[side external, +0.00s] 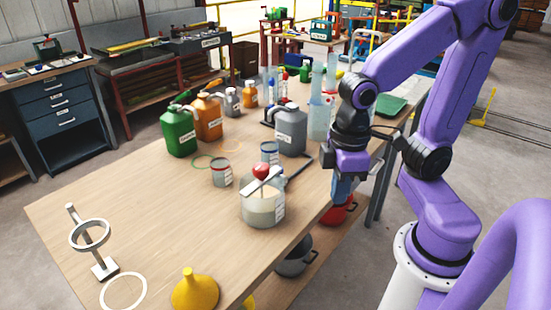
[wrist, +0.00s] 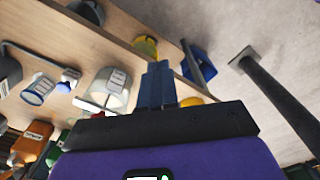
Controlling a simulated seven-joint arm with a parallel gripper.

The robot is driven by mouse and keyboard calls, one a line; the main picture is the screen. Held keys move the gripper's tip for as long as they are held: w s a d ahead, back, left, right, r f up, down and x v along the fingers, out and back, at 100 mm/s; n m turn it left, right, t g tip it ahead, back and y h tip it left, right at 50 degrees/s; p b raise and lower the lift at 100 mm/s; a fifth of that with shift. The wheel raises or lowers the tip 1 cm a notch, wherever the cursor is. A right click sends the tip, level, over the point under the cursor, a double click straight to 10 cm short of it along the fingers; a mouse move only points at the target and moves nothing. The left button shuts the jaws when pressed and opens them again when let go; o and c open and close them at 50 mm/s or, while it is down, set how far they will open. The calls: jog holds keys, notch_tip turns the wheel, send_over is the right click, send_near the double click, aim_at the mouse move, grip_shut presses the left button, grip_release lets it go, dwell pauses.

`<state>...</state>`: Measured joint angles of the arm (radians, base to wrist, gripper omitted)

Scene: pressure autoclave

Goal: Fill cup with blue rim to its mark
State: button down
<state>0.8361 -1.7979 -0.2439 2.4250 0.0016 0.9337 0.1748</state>
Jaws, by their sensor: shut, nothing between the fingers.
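The cup with the blue rim (side external: 270,154) stands upright on the table, behind a wide clear vessel (side external: 264,208) of cream-coloured contents. The cup also shows at the left of the wrist view (wrist: 38,91); its fill level and mark cannot be made out. A pale bar with a red ball (side external: 261,171) lies across the vessel's top. A red-rimmed cup (side external: 221,174) stands left of the blue-rimmed one. My gripper (side external: 343,192) is shut and empty, fingers down, right of the vessel near the table's right edge. Its blue fingers are together in the wrist view (wrist: 154,86).
A grey can (side external: 291,133) and tall clear cylinders (side external: 320,112) stand behind the cups. Green (side external: 178,136) and orange (side external: 208,120) jerrycans are at back left. A ring stand (side external: 90,240) and yellow funnel (side external: 195,291) are at the front. The table's left middle is clear.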

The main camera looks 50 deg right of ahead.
jog(key=w+r+m, duration=0.1)
jog(key=w+m, duration=0.7)
jog(key=w, duration=0.1)
jog(key=w+d+r+m, duration=0.1)
jog(key=w+d+m, duration=1.2)
jog(key=w+m, duration=0.4)
jog(key=shift+d+m, duration=0.3)
jog(key=shift+m, duration=0.7)
notch_tip(320, 180, down, 14)
jog(key=shift+r, duration=0.1)
